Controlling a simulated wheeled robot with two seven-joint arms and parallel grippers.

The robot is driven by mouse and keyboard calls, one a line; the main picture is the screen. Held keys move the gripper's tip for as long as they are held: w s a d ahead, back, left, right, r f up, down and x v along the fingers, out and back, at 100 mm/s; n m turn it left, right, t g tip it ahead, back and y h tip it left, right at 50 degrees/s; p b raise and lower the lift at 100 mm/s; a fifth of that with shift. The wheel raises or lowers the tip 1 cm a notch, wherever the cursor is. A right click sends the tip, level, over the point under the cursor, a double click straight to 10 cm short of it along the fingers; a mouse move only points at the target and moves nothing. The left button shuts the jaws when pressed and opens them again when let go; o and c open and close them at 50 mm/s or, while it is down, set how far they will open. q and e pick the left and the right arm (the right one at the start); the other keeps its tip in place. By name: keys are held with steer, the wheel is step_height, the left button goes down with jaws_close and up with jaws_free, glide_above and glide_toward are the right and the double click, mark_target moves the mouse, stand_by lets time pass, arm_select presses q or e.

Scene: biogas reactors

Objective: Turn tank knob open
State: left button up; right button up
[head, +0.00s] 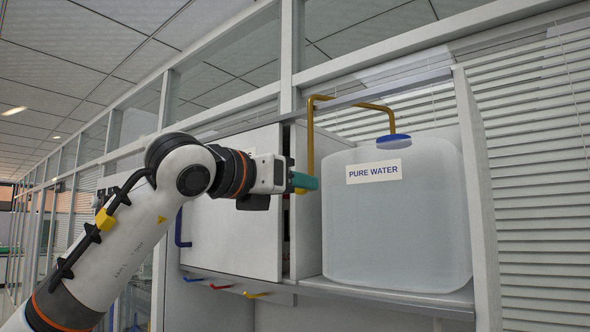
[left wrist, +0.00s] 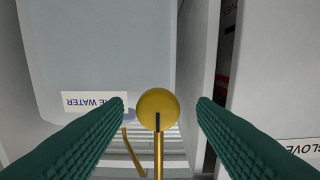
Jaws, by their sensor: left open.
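The translucent water tank (head: 396,225) labelled PURE WATER stands on a shelf at the right of the head view, with a blue cap (head: 393,141). A golden pipe (head: 311,125) runs from the cap and bends down on the tank's left. My left gripper (head: 304,181), with teal fingers, is at the pipe's lower end in the head view and hides part of it. In the left wrist view a round golden knob (left wrist: 158,108) with a dark slot sits between the open fingers, with a visible gap on both sides. My right gripper is not in view.
A white cabinet panel (head: 232,215) with a blue handle (head: 182,230) stands left of the tank. Small red (head: 221,287), blue (head: 194,279) and yellow (head: 255,295) levers sit under the shelf edge. A partition (head: 307,235) stands close beside the gripper.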

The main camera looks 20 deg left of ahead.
arm_select(q)
steer(key=shift+w+d, duration=0.25)
steer(key=shift+w, duration=0.2)
steer(key=shift+w, duration=0.1)
steer(key=c, duration=1)
steer(key=shift+o, duration=0.2)
steer(key=shift+n+b, duration=6.55)
steer(key=shift+n, duration=2.45)
